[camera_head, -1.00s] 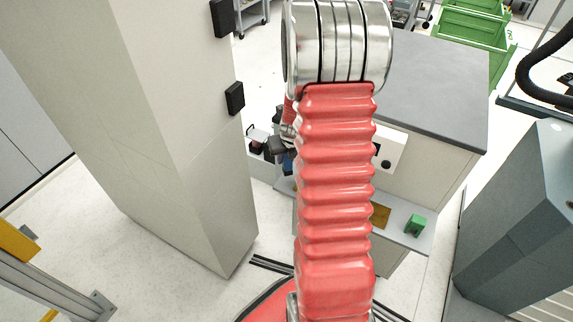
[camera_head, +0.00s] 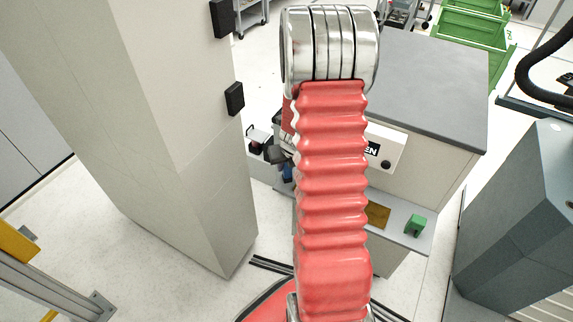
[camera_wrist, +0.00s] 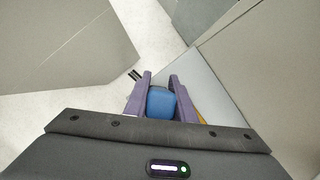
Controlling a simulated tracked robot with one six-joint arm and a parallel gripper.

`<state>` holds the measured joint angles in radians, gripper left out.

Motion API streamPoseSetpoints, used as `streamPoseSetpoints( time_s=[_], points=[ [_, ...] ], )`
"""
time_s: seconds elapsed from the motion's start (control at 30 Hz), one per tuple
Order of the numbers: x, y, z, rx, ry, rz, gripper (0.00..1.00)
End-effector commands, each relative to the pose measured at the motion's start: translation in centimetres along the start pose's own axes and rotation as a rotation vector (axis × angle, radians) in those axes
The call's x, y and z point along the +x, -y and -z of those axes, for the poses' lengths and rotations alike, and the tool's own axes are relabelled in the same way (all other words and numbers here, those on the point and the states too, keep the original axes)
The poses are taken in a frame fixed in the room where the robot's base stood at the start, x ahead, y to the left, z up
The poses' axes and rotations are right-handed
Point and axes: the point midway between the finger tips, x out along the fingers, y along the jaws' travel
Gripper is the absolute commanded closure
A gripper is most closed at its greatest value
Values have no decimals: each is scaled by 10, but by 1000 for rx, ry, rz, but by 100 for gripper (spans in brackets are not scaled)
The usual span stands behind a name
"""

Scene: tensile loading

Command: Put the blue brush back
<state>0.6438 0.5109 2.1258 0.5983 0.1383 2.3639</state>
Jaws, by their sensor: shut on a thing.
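My gripper (camera_wrist: 161,100) shows in the wrist view, with its two purple fingers closed on the sides of the blue brush (camera_wrist: 161,103). Only a rounded blue end of the brush shows between the fingers; the rest is hidden. In the head view the blue brush (camera_head: 287,173) is a small dark blue patch left of my red arm. My gripper there (camera_head: 280,158) is mostly hidden behind the arm. Below it in the wrist view is the pale grey shelf (camera_wrist: 190,75) of the cabinet, which also shows in the head view (camera_head: 396,238).
A green block (camera_head: 415,225) and a brown-yellow piece (camera_head: 377,215) sit on the shelf. A tall beige cabinet (camera_head: 170,130) stands close on the left. The grey-topped cabinet (camera_head: 430,90) is behind the arm. A dark grey machine (camera_head: 520,220) stands on the right.

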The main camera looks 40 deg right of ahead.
Motion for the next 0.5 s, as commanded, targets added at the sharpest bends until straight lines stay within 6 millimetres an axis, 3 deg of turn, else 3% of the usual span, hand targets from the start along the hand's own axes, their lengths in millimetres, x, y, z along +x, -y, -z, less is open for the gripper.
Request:
streamPoseSetpoints(
  time_s=[0.07,0.1,0.33,0.5],
  points=[
    [2,0,1,1,0,0,99],
    [1,0,0,0,0,0,74],
    [1,0,0,0,0,0,58],
    [1,0,0,0,0,0,58]
  ],
)
